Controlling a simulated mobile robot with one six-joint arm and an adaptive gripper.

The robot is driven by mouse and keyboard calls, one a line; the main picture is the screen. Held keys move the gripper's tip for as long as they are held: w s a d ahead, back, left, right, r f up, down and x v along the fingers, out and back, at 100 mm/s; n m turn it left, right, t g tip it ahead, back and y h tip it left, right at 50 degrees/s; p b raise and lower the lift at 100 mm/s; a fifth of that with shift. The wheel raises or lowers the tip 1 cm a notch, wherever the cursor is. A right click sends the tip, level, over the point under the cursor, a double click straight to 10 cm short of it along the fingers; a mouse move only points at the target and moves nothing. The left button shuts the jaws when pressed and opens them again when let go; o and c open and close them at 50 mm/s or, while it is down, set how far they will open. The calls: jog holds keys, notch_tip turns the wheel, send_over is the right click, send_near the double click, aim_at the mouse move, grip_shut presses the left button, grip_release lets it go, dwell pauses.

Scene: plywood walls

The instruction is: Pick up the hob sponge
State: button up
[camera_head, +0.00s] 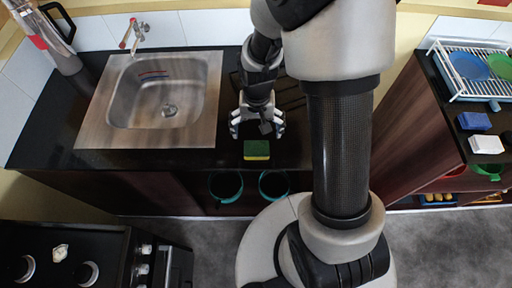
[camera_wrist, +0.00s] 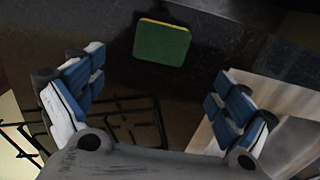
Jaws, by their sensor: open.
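A green and yellow sponge (camera_head: 256,150) lies on the black counter near its front edge, beside the hob grate (camera_head: 288,92). My gripper (camera_head: 257,128) is open and empty above the counter, just behind the sponge in the head view. In the wrist view the sponge (camera_wrist: 162,43) shows its green face with a yellow edge, beyond the open fingers and roughly centred between them. The fingers do not touch it. The hob grate (camera_wrist: 130,125) shows below, partly hidden by the gripper body.
A sink (camera_head: 165,100) with a tap (camera_head: 135,35) is left of my gripper. A dish rack (camera_head: 475,75), a blue block (camera_head: 474,121) and a white block (camera_head: 486,144) are on the right counter. A black cooker (camera_head: 100,250) stands at the front left.

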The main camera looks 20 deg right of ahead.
send_over(257, 148)
jog(key=f, duration=0.4)
jog(key=shift+w+d+b, duration=0.1)
jog(key=shift+w+b, duration=0.2)
jog(key=shift+b, duration=0.05)
jog(key=f, duration=0.1)
jog(key=f+b, duration=0.1)
jog(key=f, duration=0.3)
jog(key=shift+s+f, duration=0.1)
jog(key=shift+s, duration=0.15)
jog(key=c, duration=0.7)
jog(key=shift+c, duration=0.5)
notch_tip(257, 148, up, 20)
jog(key=p, duration=0.4)
